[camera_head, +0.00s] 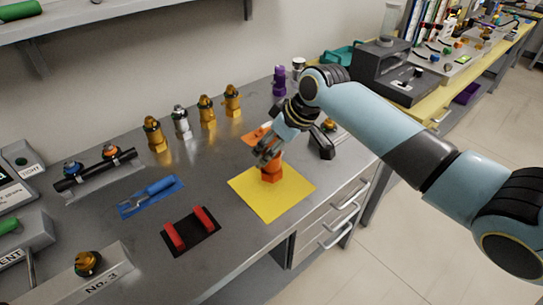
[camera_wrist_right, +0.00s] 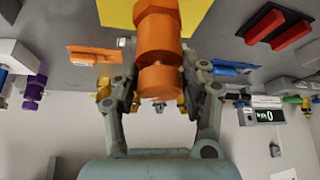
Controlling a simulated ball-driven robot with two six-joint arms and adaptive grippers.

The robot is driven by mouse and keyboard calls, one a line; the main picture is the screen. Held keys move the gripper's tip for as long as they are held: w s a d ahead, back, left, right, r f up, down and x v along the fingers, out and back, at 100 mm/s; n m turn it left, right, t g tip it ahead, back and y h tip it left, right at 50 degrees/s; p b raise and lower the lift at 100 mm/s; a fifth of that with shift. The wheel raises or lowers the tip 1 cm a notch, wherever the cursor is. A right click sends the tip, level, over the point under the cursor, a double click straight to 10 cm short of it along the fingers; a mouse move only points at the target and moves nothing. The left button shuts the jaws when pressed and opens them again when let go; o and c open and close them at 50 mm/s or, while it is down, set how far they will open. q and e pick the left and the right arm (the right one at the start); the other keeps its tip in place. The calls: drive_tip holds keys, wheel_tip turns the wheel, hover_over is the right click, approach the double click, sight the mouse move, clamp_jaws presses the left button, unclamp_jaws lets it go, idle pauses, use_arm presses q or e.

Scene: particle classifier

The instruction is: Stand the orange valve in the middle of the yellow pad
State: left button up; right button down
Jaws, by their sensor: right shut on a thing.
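The orange valve (camera_head: 271,172) is upright over the middle of the yellow pad (camera_head: 298,188), slightly toward its back. I cannot tell whether its base touches the pad or hangs just above it. My right gripper (camera_head: 267,153) is shut on the upper part of the valve. In the right wrist view, the valve (camera_wrist_right: 158,38) sits between the fingers (camera_wrist_right: 158,88), with the yellow pad (camera_wrist_right: 115,12) beyond its base. My left gripper is not in view.
A black mat with red blocks (camera_head: 174,237) lies to the left of the pad, and a blue tool on a blue mat (camera_head: 150,196) is farther left. Several brass and silver valves (camera_head: 206,110) stand along the back. An orange mat (camera_head: 252,137) lies behind the pad.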

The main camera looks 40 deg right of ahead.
wheel_tip(320, 180, down, 3)
drive_tip(key=shift+r, duration=0.2)
drive_tip(key=shift+f, duration=0.4)
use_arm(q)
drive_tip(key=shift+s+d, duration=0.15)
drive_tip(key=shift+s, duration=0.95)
use_arm(e)
drive_tip(key=shift+f, duration=0.1)
drive_tip(key=c, duration=0.7)
unclamp_jaws()
drive_tip(key=shift+s+f, duration=0.1)
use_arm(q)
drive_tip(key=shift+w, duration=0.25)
use_arm(e)
drive_tip(key=shift+o, duration=0.2)
drive_tip(key=shift+r, duration=0.3)
use_arm(q)
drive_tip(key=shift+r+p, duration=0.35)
drive_tip(key=shift+p, duration=0.05)
use_arm(e)
drive_tip(key=v, duration=1.1)
drive_tip(key=shift+s+r, duration=0.25)
drive_tip(key=shift+s, duration=0.05)
